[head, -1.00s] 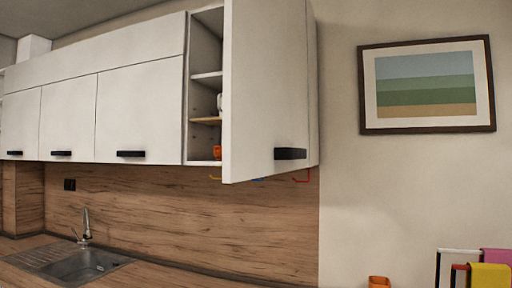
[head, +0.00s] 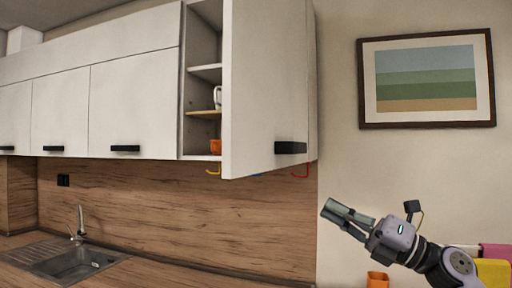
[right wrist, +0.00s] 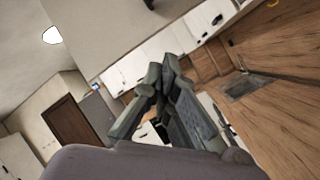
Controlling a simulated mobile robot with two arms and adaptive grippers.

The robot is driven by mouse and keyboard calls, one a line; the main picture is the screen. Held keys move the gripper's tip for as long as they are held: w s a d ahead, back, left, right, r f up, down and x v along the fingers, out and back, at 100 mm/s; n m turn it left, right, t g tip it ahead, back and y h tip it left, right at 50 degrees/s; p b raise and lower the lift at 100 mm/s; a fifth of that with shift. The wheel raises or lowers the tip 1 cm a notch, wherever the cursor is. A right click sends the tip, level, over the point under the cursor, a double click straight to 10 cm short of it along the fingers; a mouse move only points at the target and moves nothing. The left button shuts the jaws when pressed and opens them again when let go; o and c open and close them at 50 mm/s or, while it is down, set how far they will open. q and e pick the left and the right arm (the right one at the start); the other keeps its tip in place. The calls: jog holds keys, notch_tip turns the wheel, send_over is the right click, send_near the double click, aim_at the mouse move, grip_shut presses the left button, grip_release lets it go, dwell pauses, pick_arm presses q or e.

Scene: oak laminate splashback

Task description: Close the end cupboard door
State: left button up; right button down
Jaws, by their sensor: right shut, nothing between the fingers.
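The end cupboard door (head: 262,90) is white with a black handle (head: 290,147) near its lower right corner. It stands open, swung out from the cupboard, whose inside shows to the left of the door. A shelf (head: 206,113) inside holds a white mug (head: 217,97), and an orange cup (head: 215,146) stands on the cupboard floor. My right gripper (head: 334,209) is below and to the right of the door, apart from it, and points up to the left. It is shut and empty. Its fingers (right wrist: 168,85) also show in the right wrist view. My left gripper is not in view.
Closed white cupboards (head: 131,106) run along the wall to the left. Hooks (head: 301,171) hang under the end cupboard. A sink (head: 72,262) with a tap is at lower left. A framed picture (head: 370,85) hangs on the right wall. An orange object (head: 377,280) stands below my arm.

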jog(key=s+a+r+n+g+h, duration=0.2)
jog(key=s+r+n+g, duration=0.1)
jog(key=s+r+n, duration=0.5)
jog(key=n+h, duration=0.2)
jog(key=h, duration=0.1)
send_near(245, 147)
jog(key=shift+t, duration=0.4)
jog(key=p+x, duration=0.6)
jog(key=shift+s+a+p, duration=0.2)
jog(key=shift+a+p, duration=0.05)
jog(key=shift+p, duration=0.05)
jog(key=shift+w+a+f, duration=0.15)
jog(key=shift+a, duration=0.2)
